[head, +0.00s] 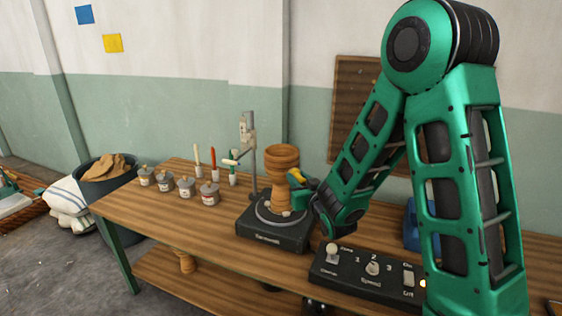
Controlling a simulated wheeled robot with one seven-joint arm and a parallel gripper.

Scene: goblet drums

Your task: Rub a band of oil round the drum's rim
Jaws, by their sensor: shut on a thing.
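The goblet drum (283,158) is a wooden, waisted body standing upright on a black turntable (270,235) on the bench. Its wide, ringed bowl is at the top and its stem below. My gripper (298,181) is at the drum's right side, just below the bowl. It is shut on a small yellow thing (297,174), perhaps a pad, which is mostly hidden by the fingers. I cannot tell whether the yellow thing touches the drum. The top of the rim faces up and shows no clear oil band at this size.
Several grey tins (186,187) stand on the bench (150,210) at left, with upright-handled tools (213,160) behind them. A metal post (248,150) rises behind the turntable. A black control box (372,270) with knobs sits at the front right. A blue object (411,225) is partly hidden behind my arm.

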